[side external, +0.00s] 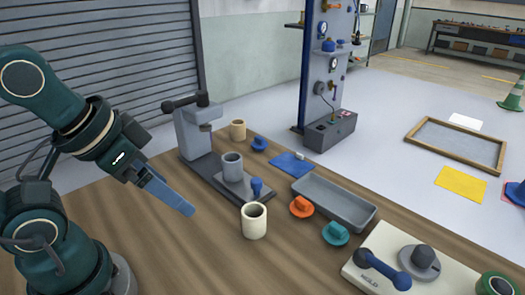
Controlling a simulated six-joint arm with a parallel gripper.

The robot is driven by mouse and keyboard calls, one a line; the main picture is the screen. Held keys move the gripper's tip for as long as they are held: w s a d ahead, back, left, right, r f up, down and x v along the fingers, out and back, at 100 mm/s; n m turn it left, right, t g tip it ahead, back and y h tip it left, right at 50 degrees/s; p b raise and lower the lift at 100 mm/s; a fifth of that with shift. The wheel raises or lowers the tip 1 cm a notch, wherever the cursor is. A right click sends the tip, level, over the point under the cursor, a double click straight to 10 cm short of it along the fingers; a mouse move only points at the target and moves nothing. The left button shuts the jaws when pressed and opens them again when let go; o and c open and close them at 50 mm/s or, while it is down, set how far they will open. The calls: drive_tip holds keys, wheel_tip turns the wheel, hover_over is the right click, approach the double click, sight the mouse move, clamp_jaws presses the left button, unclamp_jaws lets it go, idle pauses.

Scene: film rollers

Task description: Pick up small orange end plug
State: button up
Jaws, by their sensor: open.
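The small orange end plug (302,208) lies on the wooden table, against or very near the near long side of the grey tray (360,223). My gripper (190,208) has blue fingers and hangs over the table at the left, pointing down and right. It is open and holds nothing visible. It is well to the left of the orange plug, with a cream roller (254,222) standing between them. Nothing covers the plug.
A press (191,135) with a grey cylinder (232,167) stands between my gripper and the back. A cream panel (380,240) sits front right. The front table is clear.

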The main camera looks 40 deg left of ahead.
drive_tip(key=shift+o, duration=0.2)
idle(0.3)
drive_tip(key=w+a+r+m+y, duration=0.2)
drive_tip(key=w+a+m+y, duration=0.25)
drive_tip(key=a+m, duration=0.4)
drive_tip(key=m+t+y, duration=0.2)
drive_tip(key=m+t, duration=0.3)
drive_tip(key=m, duration=2)
hover_over(303, 207)
drive_tip(key=s, duration=0.2)
wheel_tip(303, 207, down, 10)
drive_tip(key=shift+m+t+h, duration=0.3)
drive_tip(key=shift+m+h, duration=0.25)
drive_tip(key=shift+m, duration=0.3)
drive_tip(key=f, duration=0.1)
drive_tip(key=s+d+f, duration=0.1)
drive_tip(key=f, duration=0.1)
drive_tip(key=s+d+f, duration=0.1)
drive_tip(key=shift+f, duration=0.35)
drive_tip(key=shift+x, duration=2.35)
